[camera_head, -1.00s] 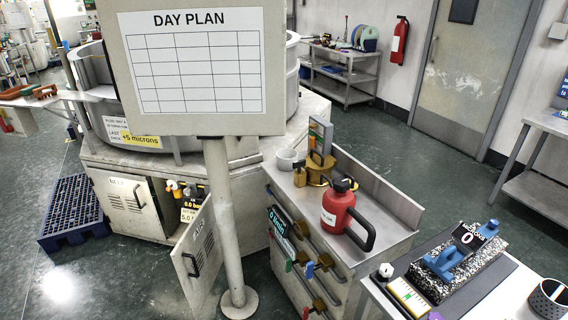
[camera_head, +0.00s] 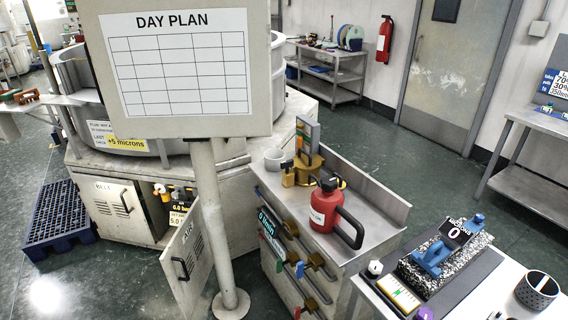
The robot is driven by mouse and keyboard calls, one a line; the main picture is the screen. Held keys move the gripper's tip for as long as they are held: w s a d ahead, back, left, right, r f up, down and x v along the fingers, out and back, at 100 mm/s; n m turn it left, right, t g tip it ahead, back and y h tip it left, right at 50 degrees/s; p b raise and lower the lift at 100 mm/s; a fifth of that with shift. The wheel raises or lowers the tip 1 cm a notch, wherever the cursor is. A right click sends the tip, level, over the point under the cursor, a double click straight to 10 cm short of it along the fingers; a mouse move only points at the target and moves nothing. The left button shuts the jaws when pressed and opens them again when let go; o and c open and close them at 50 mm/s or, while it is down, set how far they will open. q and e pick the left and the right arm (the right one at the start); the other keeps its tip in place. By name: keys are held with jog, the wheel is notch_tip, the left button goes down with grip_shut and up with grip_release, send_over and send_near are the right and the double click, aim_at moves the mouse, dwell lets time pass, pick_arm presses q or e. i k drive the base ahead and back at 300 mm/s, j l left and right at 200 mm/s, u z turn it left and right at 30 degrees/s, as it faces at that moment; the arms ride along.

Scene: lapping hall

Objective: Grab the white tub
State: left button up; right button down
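A small white round tub (camera_head: 274,159) stands upright on the steel-topped drawer cabinet (camera_head: 376,208), at its back left corner. It is open at the top and its inside is in shadow. A brass padlock-like piece (camera_head: 288,174) stands just to its right. Neither of my grippers is in view.
A red canister (camera_head: 323,211) and brass parts stand on the same cabinet. The DAY PLAN board (camera_head: 180,120) on its post (camera_head: 214,225) stands left of the cabinet, beside an open door (camera_head: 187,262). A table (camera_head: 480,308) with a blue gauge (camera_head: 433,258) is at front right.

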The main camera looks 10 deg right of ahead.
aim_at(272, 157)
jog(key=i+j+z, duration=0.1)
jog(key=z, duration=0.3)
jog(key=i+j+z, duration=0.1)
jog(key=z, duration=0.3)
jog(key=j+z, duration=0.15)
jog(key=z, duration=0.25)
jog(key=i+j+z, duration=0.1)
jog(key=z, duration=0.25)
jog(key=j, duration=0.1)
